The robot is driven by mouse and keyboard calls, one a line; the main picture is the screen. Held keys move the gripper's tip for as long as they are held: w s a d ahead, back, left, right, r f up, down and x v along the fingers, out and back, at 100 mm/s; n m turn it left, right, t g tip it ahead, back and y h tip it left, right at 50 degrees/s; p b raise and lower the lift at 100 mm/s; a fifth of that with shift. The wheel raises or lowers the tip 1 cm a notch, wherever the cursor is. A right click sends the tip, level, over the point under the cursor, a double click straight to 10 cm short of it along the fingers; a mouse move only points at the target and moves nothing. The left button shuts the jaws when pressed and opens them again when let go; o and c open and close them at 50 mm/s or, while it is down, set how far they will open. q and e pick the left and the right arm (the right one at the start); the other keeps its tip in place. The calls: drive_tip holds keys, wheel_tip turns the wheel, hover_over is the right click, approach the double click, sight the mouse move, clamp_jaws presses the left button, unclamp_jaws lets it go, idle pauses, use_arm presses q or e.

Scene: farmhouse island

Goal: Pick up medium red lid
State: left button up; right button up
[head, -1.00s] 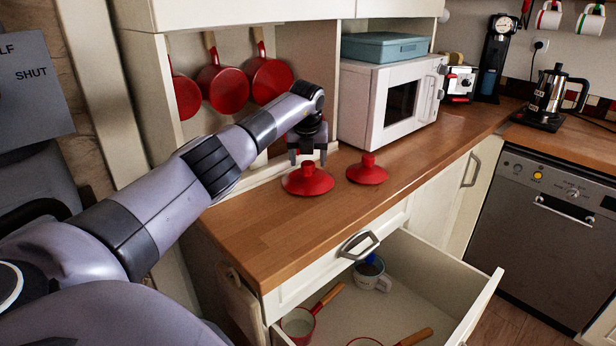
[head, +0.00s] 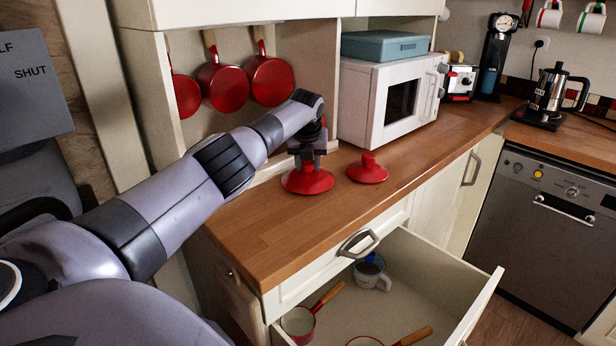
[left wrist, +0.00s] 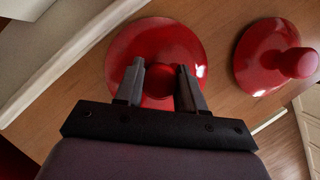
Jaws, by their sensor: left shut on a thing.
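Two red lids lie on the wooden counter. The left lid (head: 306,183) looks a bit larger and is under my left gripper (head: 307,160). In the left wrist view this lid (left wrist: 190,50) lies flat with its round knob between the two fingers of my left gripper (left wrist: 160,84). The gripper is shut on that knob, and the lid still rests on the counter. The other red lid (head: 368,170) stands apart to the right, knob up, and also shows in the left wrist view (left wrist: 262,62). My right gripper is not in view.
The counter (head: 265,235) is clear in front of the lids. A white microwave (head: 375,120) stands behind the right lid. Red pans (head: 225,90) hang at the back. An open drawer (head: 410,285) below holds pans and a mug (head: 372,275).

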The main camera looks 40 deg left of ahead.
use_arm(q)
wheel_tip(320, 180, up, 10)
drive_tip(key=shift+r, duration=0.1)
idle(0.4)
idle(1.0)
